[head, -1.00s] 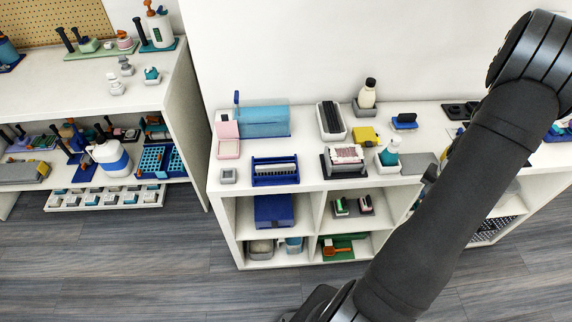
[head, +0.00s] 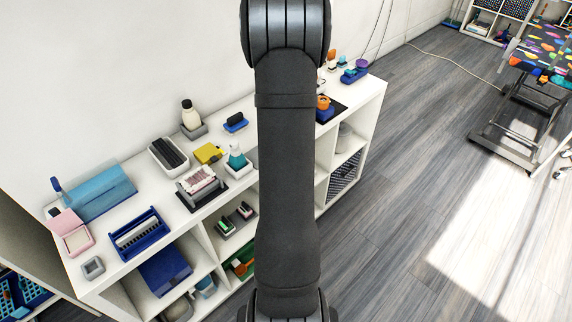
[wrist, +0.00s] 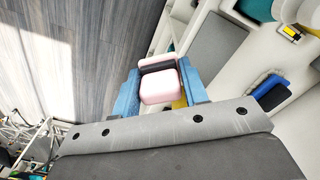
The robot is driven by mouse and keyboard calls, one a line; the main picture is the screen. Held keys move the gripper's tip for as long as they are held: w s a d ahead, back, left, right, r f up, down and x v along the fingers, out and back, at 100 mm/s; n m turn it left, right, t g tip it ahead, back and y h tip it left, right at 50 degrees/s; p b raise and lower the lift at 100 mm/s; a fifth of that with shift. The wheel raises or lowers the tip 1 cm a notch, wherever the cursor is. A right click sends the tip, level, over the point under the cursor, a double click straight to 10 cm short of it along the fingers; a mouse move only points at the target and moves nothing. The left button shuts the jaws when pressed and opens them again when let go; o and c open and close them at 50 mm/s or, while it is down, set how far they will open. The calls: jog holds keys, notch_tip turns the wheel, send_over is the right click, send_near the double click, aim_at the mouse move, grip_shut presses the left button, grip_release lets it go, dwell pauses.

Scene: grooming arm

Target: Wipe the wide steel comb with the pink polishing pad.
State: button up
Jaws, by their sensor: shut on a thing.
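The pink polishing pad (wrist: 160,87), a pink block with a dark band, is between the blue fingers of my gripper (wrist: 160,84) in the wrist view. My gripper is shut on it and holds it above the floor and shelf edge. In the head view my gripper is hidden behind or beyond my arm. A long pale toothed piece (head: 137,234), which looks like the wide steel comb, lies in a blue rack (head: 154,243) at the front left of the shelf top. It is well apart from my gripper.
Open floor (head: 400,230) lies to the right.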

jog(key=a+r+n, duration=0.2)
jog(key=a+r, duration=0.4)
jog(key=a, duration=0.3)
jog(key=n, duration=1.8)
send_near(116, 242)
jog(key=shift+d+f, duration=0.15)
jog(key=shift+f, duration=3.15)
jog(key=shift+w+d, duration=0.15)
jog(key=shift+w, duration=0.15)
jog(key=shift+c, duration=0.5)
jog(key=shift+w+d+f, duration=0.1)
jog(key=shift+w+d, duration=0.2)
jog(key=shift+d, duration=0.1)
jog(key=shift+w+d, duration=0.75)
jog(key=shift+w, duration=0.05)
jog(key=shift+s+a, duration=1.4)
notch_tip(116, 242, up, 8)
